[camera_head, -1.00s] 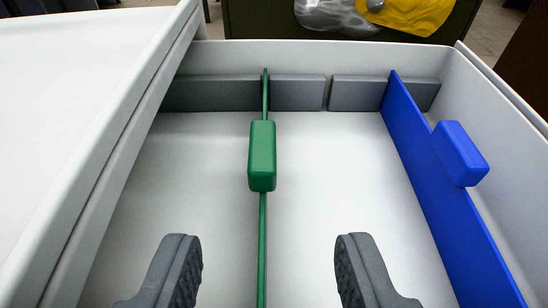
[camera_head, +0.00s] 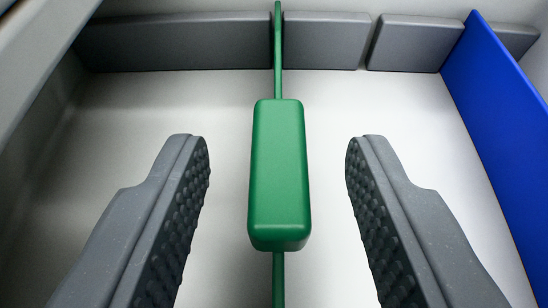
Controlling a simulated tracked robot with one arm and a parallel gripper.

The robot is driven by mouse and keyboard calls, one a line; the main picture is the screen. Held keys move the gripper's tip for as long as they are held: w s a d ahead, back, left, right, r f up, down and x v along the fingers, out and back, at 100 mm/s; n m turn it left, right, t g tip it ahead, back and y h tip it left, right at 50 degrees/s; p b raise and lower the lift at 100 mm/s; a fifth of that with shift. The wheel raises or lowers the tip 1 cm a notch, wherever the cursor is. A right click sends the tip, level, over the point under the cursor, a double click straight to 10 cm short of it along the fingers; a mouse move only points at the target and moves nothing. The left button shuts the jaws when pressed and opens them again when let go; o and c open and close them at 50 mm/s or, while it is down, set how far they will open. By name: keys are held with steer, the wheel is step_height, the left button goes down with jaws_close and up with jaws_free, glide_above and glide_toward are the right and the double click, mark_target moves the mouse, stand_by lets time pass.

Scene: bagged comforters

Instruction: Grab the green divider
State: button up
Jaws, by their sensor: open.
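The green divider (camera_head: 279,175) stands upright in the white drawer, a thin panel with a thick block-shaped handle in its middle. It runs from the back wall toward me. My gripper (camera_head: 278,150) is open, with one grey ridged finger on each side of the green handle. Gaps show between the handle and both fingers, so neither appears to touch it. The near part of the panel is partly hidden below the handle.
A blue divider (camera_head: 500,110) stands to the right, beyond my right finger. Grey blocks (camera_head: 180,42) line the drawer's back wall. The white drawer floor (camera_head: 390,110) is bare on both sides of the green divider. The drawer's left wall (camera_head: 50,130) lies left of my gripper.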

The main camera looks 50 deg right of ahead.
jaws_close()
steer(key=shift+r, duration=0.1)
